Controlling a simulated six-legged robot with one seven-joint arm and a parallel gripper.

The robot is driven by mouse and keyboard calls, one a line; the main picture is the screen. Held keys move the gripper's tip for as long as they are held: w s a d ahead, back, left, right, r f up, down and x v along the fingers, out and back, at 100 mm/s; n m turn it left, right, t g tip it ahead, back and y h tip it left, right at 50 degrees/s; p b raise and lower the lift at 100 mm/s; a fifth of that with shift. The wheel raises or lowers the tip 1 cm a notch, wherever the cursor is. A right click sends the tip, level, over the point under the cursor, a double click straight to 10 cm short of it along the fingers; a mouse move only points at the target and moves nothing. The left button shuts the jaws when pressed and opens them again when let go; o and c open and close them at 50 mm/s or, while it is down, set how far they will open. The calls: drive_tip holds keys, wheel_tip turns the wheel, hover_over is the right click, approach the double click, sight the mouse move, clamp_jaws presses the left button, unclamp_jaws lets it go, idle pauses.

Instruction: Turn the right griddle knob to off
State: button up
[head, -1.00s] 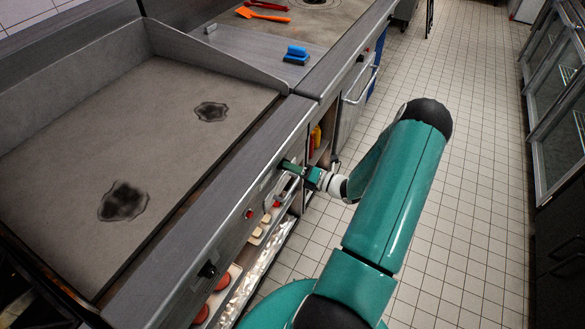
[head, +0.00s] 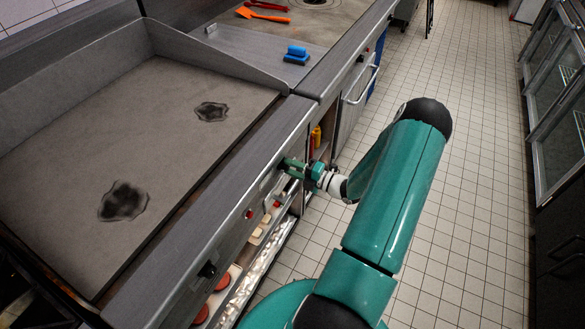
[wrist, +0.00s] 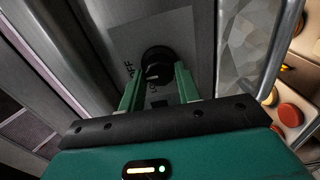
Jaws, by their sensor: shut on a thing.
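The right griddle knob (wrist: 157,62) is black and round with a pale mark, on the griddle's metal front panel. A grey label beside it reads OFF (wrist: 129,70) at the left in the wrist view; other lettering below the knob is partly hidden. My gripper (wrist: 158,84) has its two green fingers on either side of the knob, shut on it. In the head view, my gripper (head: 288,164) reaches the front panel at the griddle's right end and hides the knob there. The griddle (head: 150,150) has two dark burnt patches.
Another black knob (head: 208,269) and a red light (head: 248,213) sit on the panel nearer me. A metal handle (wrist: 288,35) runs close right of my gripper. Shelves with food trays (head: 220,295) lie below. The tiled floor (head: 470,200) at right is clear.

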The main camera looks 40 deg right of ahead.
drive_tip(key=o, duration=1)
drive_tip(key=shift+c, duration=0.2)
drive_tip(key=shift+s, duration=0.1)
drive_tip(key=v, duration=1.3)
drive_tip(key=shift+s, duration=0.3)
drive_tip(key=shift+d, duration=0.1)
